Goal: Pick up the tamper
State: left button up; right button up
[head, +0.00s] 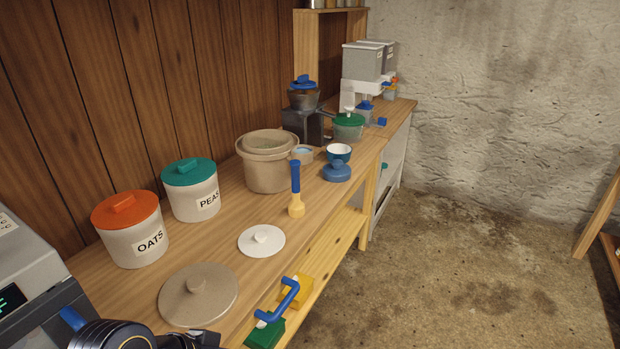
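The tamper (295,188) has a long blue handle and a pale yellow foot. It stands upright near the front edge of the wooden bench (224,217), in front of the beige crock. Nothing touches its handle. Black parts of my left arm show at the bottom left edge, well short of the tamper. My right gripper is not in view.
A white lid (261,242) and a beige lid (199,294) lie nearer. Behind are the crock (267,165), OATS canister (131,230) and PEAS canister (191,191). A blue handle (291,293) juts out below the bench edge.

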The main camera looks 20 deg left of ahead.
aim_at(296, 207)
jog(key=i+l+u, duration=0.1)
jog(key=i+u, duration=0.15)
jog(key=i, duration=0.3)
jog(key=i+l+u, duration=0.25)
jog(key=i, duration=0.25)
jog(key=i+l+u, duration=0.15)
jog(key=i+u, duration=0.3)
jog(key=i+l+u, duration=0.25)
jog(key=u, duration=0.2)
jog(key=i+l+u, duration=0.25)
jog(key=l+u, duration=0.2)
jog(key=i+l+u, duration=0.15)
jog(key=l, duration=0.15)
jog(key=i+l+u, duration=0.1)
jog(key=l, duration=0.2)
